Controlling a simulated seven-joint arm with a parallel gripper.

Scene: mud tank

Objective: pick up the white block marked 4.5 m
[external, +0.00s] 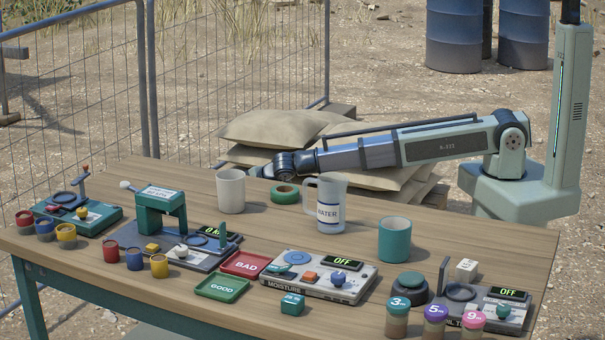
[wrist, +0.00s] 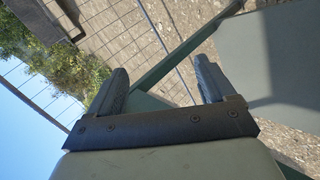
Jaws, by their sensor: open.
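A small white block (external: 466,269) sits at the right end of the table, beside the device with a round grey plate and an "OFF" display. Dark marks show on its faces but are too small to read. My gripper (wrist: 162,75) shows in the wrist view with its two dark fingers wide apart and nothing between them. The wrist view shows fence, ground and sky and no block. In the external view my arm stretches left behind the table, far from the white block; my fingers cannot be made out there.
Around the block stand a dark green round knob (external: 409,288), the testing device (external: 488,310) with its upright post, and three lidded jars (external: 435,322). A teal mug (external: 394,239), a water jug (external: 327,203) and a white mug (external: 230,190) stand farther back.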

